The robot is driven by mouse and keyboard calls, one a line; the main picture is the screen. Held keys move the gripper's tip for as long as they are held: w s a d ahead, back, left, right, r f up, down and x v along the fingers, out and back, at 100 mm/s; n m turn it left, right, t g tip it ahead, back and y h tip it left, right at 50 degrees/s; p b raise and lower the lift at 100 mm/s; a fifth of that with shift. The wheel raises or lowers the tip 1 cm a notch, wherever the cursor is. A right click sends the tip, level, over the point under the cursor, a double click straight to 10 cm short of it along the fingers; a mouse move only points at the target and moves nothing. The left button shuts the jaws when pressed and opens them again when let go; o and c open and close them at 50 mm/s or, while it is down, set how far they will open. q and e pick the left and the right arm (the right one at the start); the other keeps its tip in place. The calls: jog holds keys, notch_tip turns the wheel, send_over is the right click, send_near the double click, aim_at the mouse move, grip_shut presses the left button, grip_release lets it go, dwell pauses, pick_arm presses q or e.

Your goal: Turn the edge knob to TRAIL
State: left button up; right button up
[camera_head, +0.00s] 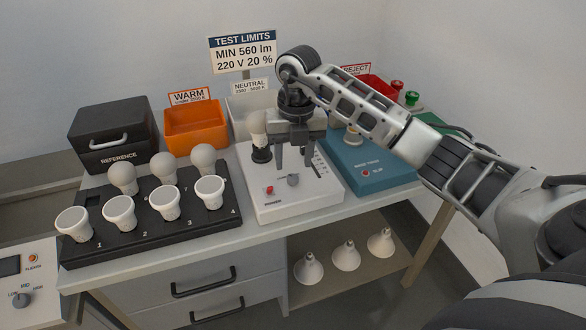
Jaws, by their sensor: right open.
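A white dimmer box (318,201) sits on the table, with a dark grey knob (292,180) on its top and a red button left of the knob. I take this knob as the edge knob; its markings are too small to read, so its setting cannot be told. My right gripper (294,160) points down over the box, its two fingers apart with nothing between them. The fingertips appear just behind and above the knob; I cannot tell whether they touch the box. My left gripper is not in view.
A black tray (150,222) with several bulbs lies left, and a teal device (372,168) stands right. Behind are an orange WARM bin (196,126) and a black REFERENCE box (112,128). Another knobbed panel (30,290) is front left.

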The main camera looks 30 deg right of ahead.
aim_at(293, 176)
notch_tip(293, 176, down, 3)
jog(key=shift+r, duration=0.15)
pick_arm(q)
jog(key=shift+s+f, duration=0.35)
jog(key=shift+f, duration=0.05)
pick_arm(e)
jog(key=shift+a+f, duration=0.1)
jog(key=shift+f, duration=0.5)
grip_shut()
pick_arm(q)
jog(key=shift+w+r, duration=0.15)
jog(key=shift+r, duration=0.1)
